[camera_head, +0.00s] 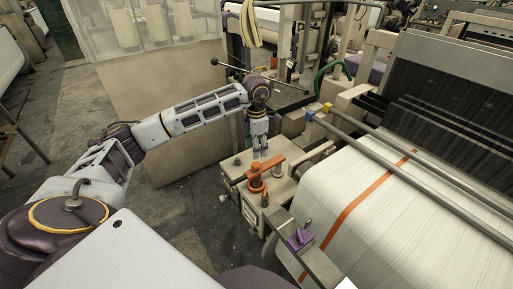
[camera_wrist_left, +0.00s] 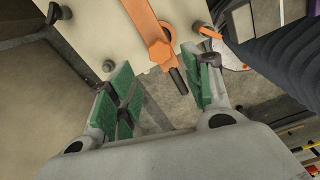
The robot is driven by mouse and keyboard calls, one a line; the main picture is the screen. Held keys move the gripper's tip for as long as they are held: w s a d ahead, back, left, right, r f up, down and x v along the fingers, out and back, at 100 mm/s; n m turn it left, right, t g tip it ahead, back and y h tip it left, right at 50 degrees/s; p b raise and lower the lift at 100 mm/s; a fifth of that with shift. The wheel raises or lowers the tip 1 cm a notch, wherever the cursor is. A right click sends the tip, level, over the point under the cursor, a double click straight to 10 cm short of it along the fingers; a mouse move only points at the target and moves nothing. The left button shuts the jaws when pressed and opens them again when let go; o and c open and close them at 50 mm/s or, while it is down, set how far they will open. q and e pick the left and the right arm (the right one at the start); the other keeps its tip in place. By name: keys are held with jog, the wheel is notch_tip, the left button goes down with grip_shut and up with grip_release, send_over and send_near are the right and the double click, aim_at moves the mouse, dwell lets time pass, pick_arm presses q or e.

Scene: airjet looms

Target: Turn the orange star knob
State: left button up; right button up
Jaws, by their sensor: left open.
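An orange handle-like part (camera_head: 258,183) stands on top of a cream machine box (camera_head: 231,172) in the head view. My left gripper (camera_head: 260,152) points down just behind the orange part. In the wrist view my left gripper (camera_wrist_left: 163,88) is open, with green finger pads apart and nothing between them. The orange part's end lies beyond the fingertips, toward the top of that view. My right gripper is not in view.
The loom's white cloth (camera_head: 375,220) with an orange stripe fills the right side. Metal bars (camera_head: 420,165) run across it. A purple block (camera_head: 299,239) sits on a bracket in front of the box. A thin rod with dark ball ends (camera_head: 232,67) is behind my wrist. Floor is open at left.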

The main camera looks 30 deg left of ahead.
aim_at(256, 165)
pick_arm(q)
jog(key=shift+f+b, duration=0.4)
jog(key=shift+f, duration=0.45)
jog(key=shift+f+b, duration=1.7)
jog(key=shift+f, duration=1.6)
jog(key=shift+r, duration=0.1)
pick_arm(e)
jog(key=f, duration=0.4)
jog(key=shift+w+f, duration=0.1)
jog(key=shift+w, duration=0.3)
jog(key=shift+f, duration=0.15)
pick_arm(q)
jog(key=c, duration=0.7)
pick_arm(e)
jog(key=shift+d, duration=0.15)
pick_arm(q)
jog(key=shift+c, duration=0.2)
